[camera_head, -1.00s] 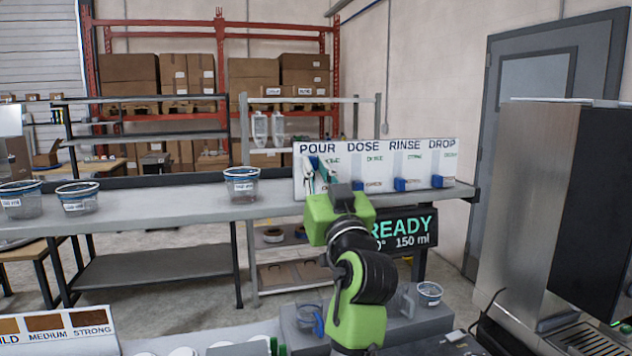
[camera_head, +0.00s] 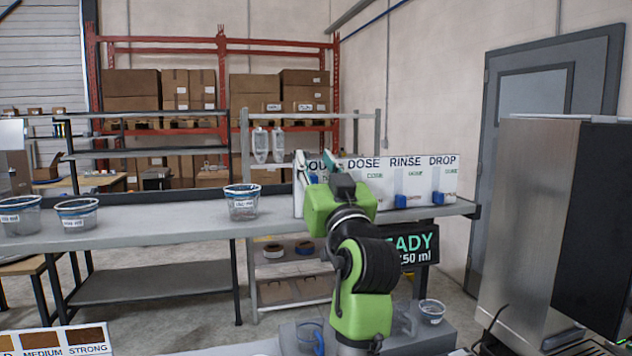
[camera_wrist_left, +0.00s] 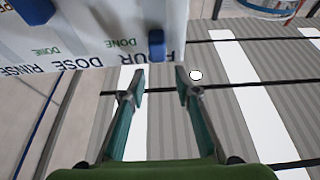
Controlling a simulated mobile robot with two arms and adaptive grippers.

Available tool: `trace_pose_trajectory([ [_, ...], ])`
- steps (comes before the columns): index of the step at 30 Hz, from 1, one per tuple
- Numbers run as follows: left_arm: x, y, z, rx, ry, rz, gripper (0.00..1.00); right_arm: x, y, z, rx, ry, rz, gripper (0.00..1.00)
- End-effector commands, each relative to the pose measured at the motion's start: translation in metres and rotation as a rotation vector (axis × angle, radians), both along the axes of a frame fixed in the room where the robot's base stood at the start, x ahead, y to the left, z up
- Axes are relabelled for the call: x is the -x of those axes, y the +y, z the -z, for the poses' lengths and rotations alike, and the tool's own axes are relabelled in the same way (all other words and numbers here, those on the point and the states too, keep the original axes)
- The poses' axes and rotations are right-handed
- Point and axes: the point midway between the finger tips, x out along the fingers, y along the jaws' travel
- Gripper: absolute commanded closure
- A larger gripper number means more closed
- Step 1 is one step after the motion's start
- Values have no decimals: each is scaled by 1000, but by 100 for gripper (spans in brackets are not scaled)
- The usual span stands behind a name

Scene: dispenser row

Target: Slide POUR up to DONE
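A white board (camera_head: 420,180) carries the columns POUR, DOSE, RINSE and DROP. My left gripper (camera_head: 306,168) stands in front of the POUR column and hides its slider in the head view. In the left wrist view, turned over, the blue POUR slider (camera_wrist_left: 157,45) sits near the POUR lettering, about level with the green DONE word (camera_wrist_left: 120,43) beside it. My left gripper (camera_wrist_left: 160,83) is open and empty, its fingertips apart from the slider, at the board's top edge. My right gripper is not in view.
The DOSE slider (camera_wrist_left: 35,9) is farther from its lettering. The RINSE slider (camera_head: 400,201) and DROP slider (camera_head: 438,198) sit low. A cup (camera_head: 242,201) stands on the bench left of the board. A dark display (camera_head: 415,246) hangs below, and a steel machine (camera_head: 525,220) stands right.

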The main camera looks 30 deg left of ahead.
Motion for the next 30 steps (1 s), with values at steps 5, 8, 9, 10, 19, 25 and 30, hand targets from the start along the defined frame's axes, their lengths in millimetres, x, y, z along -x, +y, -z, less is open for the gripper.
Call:
trace_pose_trajectory([
  [5,0,1,-34,0,-5,1,71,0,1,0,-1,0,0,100],
  [8,0,1,-46,1,-2,0,71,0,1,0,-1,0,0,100],
  [9,0,1,-50,1,-2,0,71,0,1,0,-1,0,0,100],
  [10,0,1,-52,0,-1,0,71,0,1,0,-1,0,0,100],
  [19,0,1,-58,0,0,0,71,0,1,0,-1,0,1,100],
  [25,0,1,-58,0,0,0,71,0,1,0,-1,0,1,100],
  [30,0,1,-59,-1,-1,0,71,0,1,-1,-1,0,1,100],
])
